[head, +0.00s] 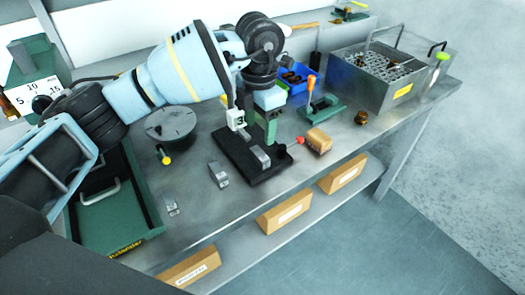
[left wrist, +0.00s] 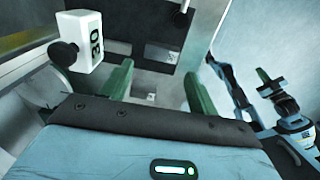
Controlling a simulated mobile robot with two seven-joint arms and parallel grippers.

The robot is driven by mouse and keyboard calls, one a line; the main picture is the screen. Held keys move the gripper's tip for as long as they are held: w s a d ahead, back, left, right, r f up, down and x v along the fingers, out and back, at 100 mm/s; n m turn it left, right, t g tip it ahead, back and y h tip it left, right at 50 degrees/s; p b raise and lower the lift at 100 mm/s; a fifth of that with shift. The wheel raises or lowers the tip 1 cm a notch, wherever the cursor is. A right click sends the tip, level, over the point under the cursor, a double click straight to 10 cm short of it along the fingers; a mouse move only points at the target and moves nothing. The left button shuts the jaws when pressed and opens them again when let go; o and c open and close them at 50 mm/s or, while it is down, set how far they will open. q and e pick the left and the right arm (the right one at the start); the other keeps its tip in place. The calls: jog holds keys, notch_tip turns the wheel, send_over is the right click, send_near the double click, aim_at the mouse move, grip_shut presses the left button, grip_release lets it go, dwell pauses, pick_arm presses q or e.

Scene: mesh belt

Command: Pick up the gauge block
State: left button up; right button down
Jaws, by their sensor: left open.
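Small grey metal blocks, any of which could be the gauge block, show in the head view: one (head: 261,157) on the black base of the stand (head: 238,160), one (head: 219,174) on the bench in front, one (head: 171,205) nearer the left. My left gripper (head: 268,125) is open above the stand base, its green fingers pointing down. In the left wrist view, a metal block (left wrist: 162,54) shows beyond the gap between the open fingers (left wrist: 158,88), with nothing held. The white box marked 30 (left wrist: 90,42) is close beside the left finger.
A green tray (head: 146,190) lies at the bench's left and a round grey plate (head: 170,124) behind. A wooden-coloured block (head: 319,140), a blue bin (head: 298,78) and a metal basket (head: 380,75) stand to the right. The front bench strip between is partly clear.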

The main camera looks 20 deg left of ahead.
aim_at(260, 154)
pick_arm(q)
jog(key=shift+s+f, duration=0.2)
jog(key=shift+f, duration=0.05)
jog(key=shift+s+f, duration=0.1)
jog(key=shift+f, duration=1.25)
notch_tip(260, 154, down, 3)
jog(key=shift+f+p, duration=0.2)
jog(key=shift+p, duration=0.1)
jog(key=shift+f, duration=0.55)
pick_arm(e)
jog(key=shift+w+r, duration=0.2)
jog(key=shift+r, duration=0.25)
pick_arm(q)
jog(key=shift+c, duration=0.4)
